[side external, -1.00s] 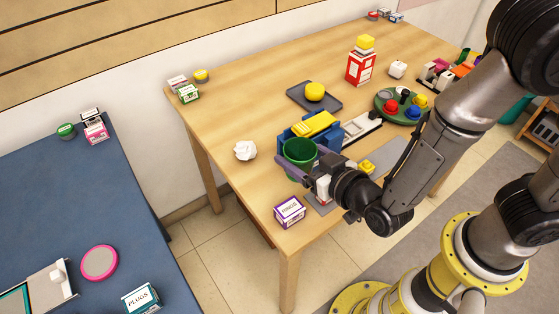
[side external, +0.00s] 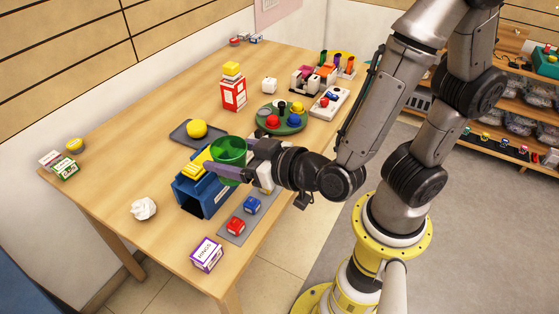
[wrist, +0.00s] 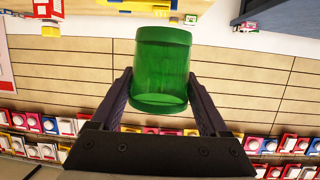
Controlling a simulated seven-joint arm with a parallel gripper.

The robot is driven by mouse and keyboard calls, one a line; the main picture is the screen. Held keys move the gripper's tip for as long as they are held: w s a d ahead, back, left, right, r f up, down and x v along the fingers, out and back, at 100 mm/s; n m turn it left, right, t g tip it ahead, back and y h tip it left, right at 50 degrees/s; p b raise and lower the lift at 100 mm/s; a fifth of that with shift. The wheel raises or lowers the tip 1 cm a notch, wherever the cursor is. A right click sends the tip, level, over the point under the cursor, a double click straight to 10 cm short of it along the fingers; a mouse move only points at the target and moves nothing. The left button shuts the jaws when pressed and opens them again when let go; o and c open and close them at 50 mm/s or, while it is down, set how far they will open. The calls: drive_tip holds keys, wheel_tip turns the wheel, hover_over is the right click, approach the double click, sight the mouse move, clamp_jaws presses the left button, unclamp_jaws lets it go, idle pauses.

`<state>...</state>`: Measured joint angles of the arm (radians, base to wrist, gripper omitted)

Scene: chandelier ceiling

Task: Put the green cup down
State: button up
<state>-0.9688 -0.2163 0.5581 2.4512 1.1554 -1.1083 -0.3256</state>
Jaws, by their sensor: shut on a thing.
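The green cup (side external: 229,148) is held roughly upright, its open mouth facing up in the side external view. My gripper (side external: 232,170) is shut on it, one finger on each side; the wrist view shows the cup (wrist: 161,70) between the two dark fingers (wrist: 160,85). In the side external view the cup overlaps the far right side of a blue box (side external: 204,196) with a yellow piece (side external: 196,166) on top.
A dark tray with a yellow ball (side external: 196,129) and a green round board with colored knobs (side external: 282,119) lie behind. A grey mat (side external: 240,222) holds red and blue blocks. A RINGS box (side external: 207,254) and crumpled paper (side external: 143,208) are near the front. Bare tabletop lies at left.

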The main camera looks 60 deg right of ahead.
drive_tip(key=w+d+m+g+h, duration=0.2)
drive_tip(key=d+m+h, duration=0.45)
drive_tip(key=d, duration=1.85)
drive_tip(key=shift+n, duration=0.45)
drive_tip(key=f, duration=1.3)
drive_tip(key=shift+w+a+f, duration=0.15)
drive_tip(key=shift+w+f, duration=0.1)
drive_tip(key=shift+f, duration=2)
drive_tip(key=shift+f, duration=0.1)
drive_tip(key=o, duration=1.2)
drive_tip(key=shift+o, duration=0.2)
